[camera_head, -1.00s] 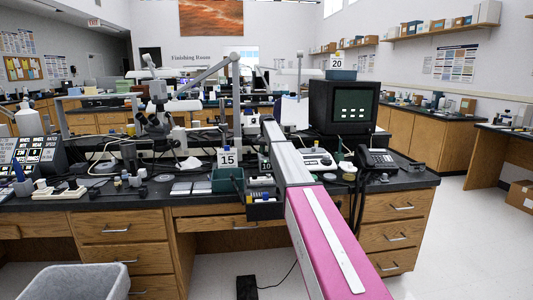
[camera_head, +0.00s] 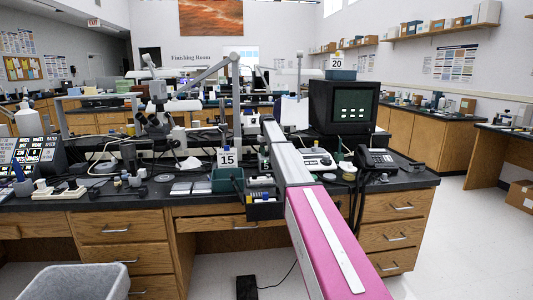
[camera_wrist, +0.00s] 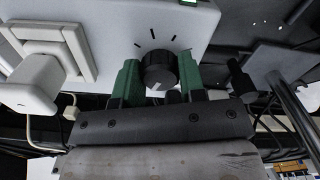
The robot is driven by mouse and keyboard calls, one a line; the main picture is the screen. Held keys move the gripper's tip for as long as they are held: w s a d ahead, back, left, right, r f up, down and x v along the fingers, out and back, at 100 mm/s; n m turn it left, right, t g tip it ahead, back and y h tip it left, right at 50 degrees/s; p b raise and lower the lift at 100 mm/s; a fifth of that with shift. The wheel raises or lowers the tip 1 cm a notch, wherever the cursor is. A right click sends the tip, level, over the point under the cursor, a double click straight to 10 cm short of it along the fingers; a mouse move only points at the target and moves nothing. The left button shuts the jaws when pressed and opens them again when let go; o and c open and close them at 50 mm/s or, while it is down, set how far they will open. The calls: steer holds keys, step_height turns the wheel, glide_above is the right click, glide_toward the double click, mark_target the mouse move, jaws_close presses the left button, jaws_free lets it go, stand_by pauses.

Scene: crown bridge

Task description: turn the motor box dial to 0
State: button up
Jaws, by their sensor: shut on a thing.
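The motor box (camera_wrist: 112,30) is the pale box across the top of the wrist view, with short black tick marks on its face. Its round black dial (camera_wrist: 159,70) has a white mark on its lower side, off the ticks above it. My gripper (camera_wrist: 160,72) has one green finger on each side of the dial and is shut on it. The fingers hide the dial's sides. In the head view my arm reaches away over the bench, and I cannot make out the gripper or the dial there.
A white switch-like block (camera_wrist: 30,85) is left of my fingers in the wrist view, and a black knob (camera_wrist: 240,78) is close on the right. In the head view a monitor (camera_head: 343,107), a phone (camera_head: 376,159) and a green bin (camera_head: 227,180) stand near my arm.

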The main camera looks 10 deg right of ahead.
mark_target(267, 151)
steer(key=shift+n, duration=1)
steer(key=o, duration=0.9)
step_height(267, 151, up, 11)
steer(key=shift+f, duration=0.1)
